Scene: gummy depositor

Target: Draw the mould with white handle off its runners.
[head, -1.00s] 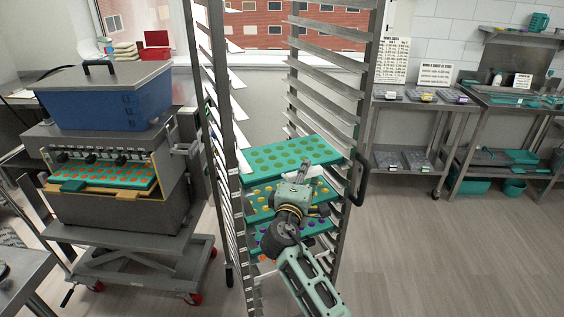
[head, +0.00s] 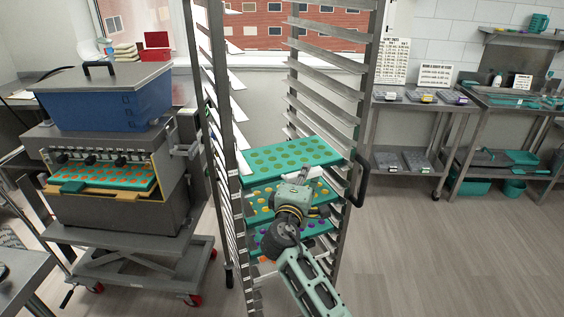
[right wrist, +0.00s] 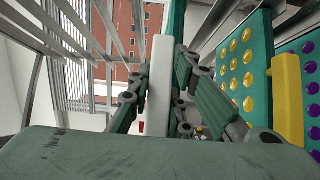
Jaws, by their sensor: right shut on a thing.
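The mould with the white handle is the top teal one, with green cavities (head: 262,163), in the tall rack. It lies flat on its runners, its near edge towards me. My right gripper (head: 304,182) is at that near edge. In the right wrist view the white handle (right wrist: 159,85) stands between the fingers of the right gripper (right wrist: 160,100), which are shut on it. The teal mould edge (right wrist: 179,18) shows just beyond the handle. In the head view the gripper hides most of the handle. My left gripper is not in view.
Below are a teal mould with yellow cavities (right wrist: 236,75), with a yellow handle (right wrist: 287,98), and one with purple cavities (right wrist: 309,68). The rack's right post (head: 368,110) has a black handle (head: 360,182). The depositor (head: 120,190) stands left. Floor right of the rack is clear.

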